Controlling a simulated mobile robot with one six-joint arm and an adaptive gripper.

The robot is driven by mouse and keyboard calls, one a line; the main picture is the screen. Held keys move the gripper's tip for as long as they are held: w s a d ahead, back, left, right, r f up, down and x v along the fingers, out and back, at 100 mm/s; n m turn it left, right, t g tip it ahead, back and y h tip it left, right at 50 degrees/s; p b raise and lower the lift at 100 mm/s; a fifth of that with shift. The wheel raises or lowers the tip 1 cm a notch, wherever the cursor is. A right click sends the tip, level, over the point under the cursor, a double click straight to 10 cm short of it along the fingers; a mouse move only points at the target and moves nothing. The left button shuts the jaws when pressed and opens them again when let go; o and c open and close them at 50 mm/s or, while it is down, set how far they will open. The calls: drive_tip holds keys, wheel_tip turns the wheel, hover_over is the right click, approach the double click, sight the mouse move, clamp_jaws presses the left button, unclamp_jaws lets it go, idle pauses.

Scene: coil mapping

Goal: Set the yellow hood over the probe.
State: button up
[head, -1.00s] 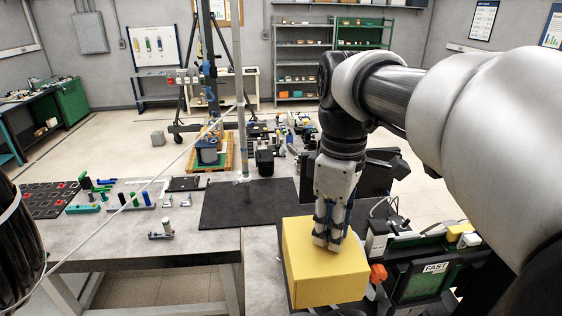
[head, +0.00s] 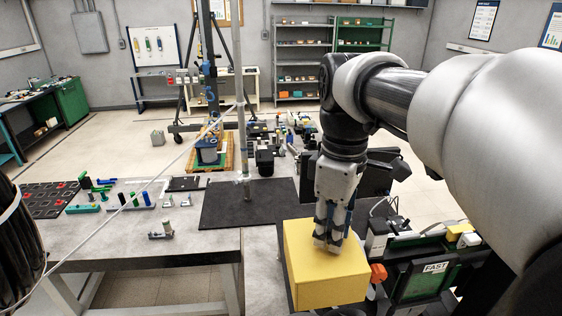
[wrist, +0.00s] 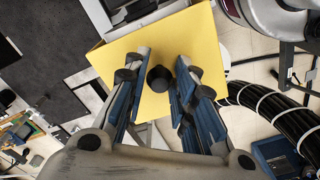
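The yellow hood (head: 322,278), a box with a flat top, sits at the near edge of the work area, right of the table. In the wrist view, the hood's yellow top (wrist: 200,45) carries a round black knob (wrist: 159,78). My gripper (head: 328,243) points down over the hood top. The wrist view shows my gripper (wrist: 162,82) with its fingers on either side of the knob, apparently with small gaps. In the head view the fingers hide the knob. A thin pale upright rod (head: 240,110) reaches down to the black mat; I cannot tell whether it is the probe.
Small coloured parts (head: 140,197) stand farther left. A green-screened device (head: 420,280) and an orange knob (head: 378,272) are close to the hood's right side.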

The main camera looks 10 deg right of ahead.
drive_tip(key=o, duration=0.4)
